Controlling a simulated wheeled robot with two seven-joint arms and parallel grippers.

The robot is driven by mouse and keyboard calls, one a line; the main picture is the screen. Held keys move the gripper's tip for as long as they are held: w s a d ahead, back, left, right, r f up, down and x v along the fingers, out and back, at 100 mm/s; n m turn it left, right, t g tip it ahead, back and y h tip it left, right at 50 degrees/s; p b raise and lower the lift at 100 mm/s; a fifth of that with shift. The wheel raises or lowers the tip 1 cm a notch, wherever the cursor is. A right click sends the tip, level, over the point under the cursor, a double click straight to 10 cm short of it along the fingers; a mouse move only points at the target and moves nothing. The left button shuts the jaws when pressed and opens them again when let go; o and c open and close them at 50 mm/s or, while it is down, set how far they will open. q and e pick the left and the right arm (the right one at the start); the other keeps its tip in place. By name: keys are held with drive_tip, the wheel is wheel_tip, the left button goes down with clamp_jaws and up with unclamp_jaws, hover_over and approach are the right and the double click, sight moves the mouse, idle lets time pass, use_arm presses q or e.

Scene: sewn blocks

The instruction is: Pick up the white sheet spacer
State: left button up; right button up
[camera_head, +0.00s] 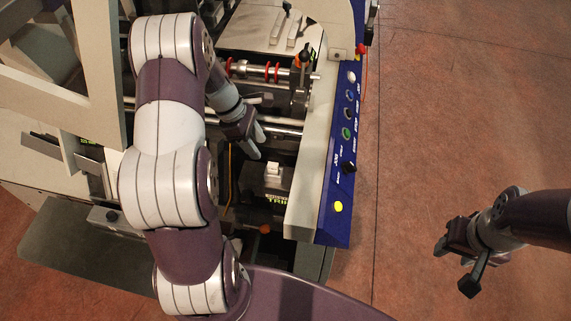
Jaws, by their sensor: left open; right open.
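A small white block (273,169), which looks like the white sheet spacer, sits on a dark box inside the machine. My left gripper (257,144) reaches in over the machine's rods, with its fingers spread and nothing visible between them. Its fingertips are a little above and left of the white block in the picture, apart from it. My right gripper (453,264) is open and empty at the far right, over the floor and away from the machine.
The machine's blue control panel (336,185) with coloured buttons runs along its right side, beside a pale rail (306,180). Metal rods with red rings (267,71) cross the machine above the gripper. Reddish floor (450,120) on the right is clear.

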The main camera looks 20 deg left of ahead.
sight(273, 164)
use_arm(q)
drive_tip(key=x, duration=0.2)
drive_tip(key=p+x, duration=0.1)
drive_tip(key=x, duration=0.3)
drive_tip(key=shift+w+d+r, duration=0.1)
drive_tip(key=shift+w+d, duration=0.2)
drive_tip(key=shift+w, duration=0.05)
drive_tip(key=p+x, duration=0.1)
drive_tip(key=x, duration=0.2)
drive_tip(key=shift+s+a+f+p, duration=0.1)
drive_tip(key=shift+s+f+p, duration=0.05)
drive_tip(key=shift+f+p, duration=0.3)
drive_tip(key=shift+f, duration=0.25)
drive_tip(key=shift+c, duration=0.3)
clamp_jaws()
